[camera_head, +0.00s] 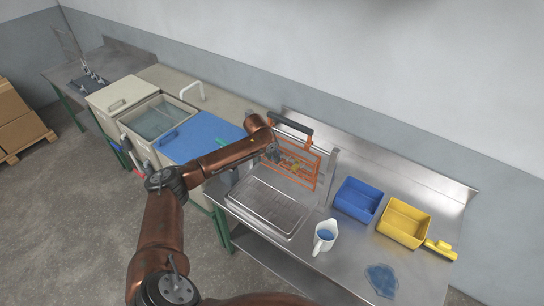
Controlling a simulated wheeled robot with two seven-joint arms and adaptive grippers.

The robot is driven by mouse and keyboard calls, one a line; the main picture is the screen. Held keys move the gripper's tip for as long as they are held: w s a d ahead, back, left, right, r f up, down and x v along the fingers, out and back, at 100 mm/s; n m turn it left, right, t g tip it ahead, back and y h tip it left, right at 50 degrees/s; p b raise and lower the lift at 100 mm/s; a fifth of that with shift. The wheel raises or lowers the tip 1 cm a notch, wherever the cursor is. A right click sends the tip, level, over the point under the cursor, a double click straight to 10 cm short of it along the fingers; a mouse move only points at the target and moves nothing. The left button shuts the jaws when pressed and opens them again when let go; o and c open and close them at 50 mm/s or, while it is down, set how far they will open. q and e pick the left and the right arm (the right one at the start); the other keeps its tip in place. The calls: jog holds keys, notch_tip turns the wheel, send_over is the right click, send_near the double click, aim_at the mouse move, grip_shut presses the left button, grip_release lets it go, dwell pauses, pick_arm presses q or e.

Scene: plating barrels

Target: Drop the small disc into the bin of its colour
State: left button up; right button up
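My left arm reaches in from below, and its gripper (277,156) is at the orange rack (304,174), in front of its upper part. The fingers are small and dark there, so I cannot tell whether they are open or shut. Small yellowish and dark bits (296,163) show on the rack beside the gripper; I cannot make out a single small disc among them. The blue bin (343,207) and the yellow bin (391,231) stand side by side on the steel bench to the right of the rack. My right gripper is not in view.
A wire-topped metal tray (264,205) lies in front of the rack. A white jug (325,238) with blue contents and a blue flat patch (381,280) are nearer the front. A yellow object (441,249) adjoins the yellow bin. Tanks with a blue lid (200,137) stand left.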

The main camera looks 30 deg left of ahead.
pick_arm(q)
jog(key=shift+c, duration=0.4)
grip_shut()
jog(key=shift+r+p, duration=0.3)
jog(key=shift+p, duration=0.65)
jog(key=shift+s+a+r+p, duration=0.1)
jog(key=shift+s+r+p, duration=0.05)
jog(key=shift+s+p, duration=0.7)
jog(key=shift+s+r+p, duration=0.15)
jog(key=shift+s+p, duration=0.35)
jog(key=shift+p, duration=0.65)
jog(key=shift+s+p, duration=0.25)
jog(key=shift+p, duration=0.05)
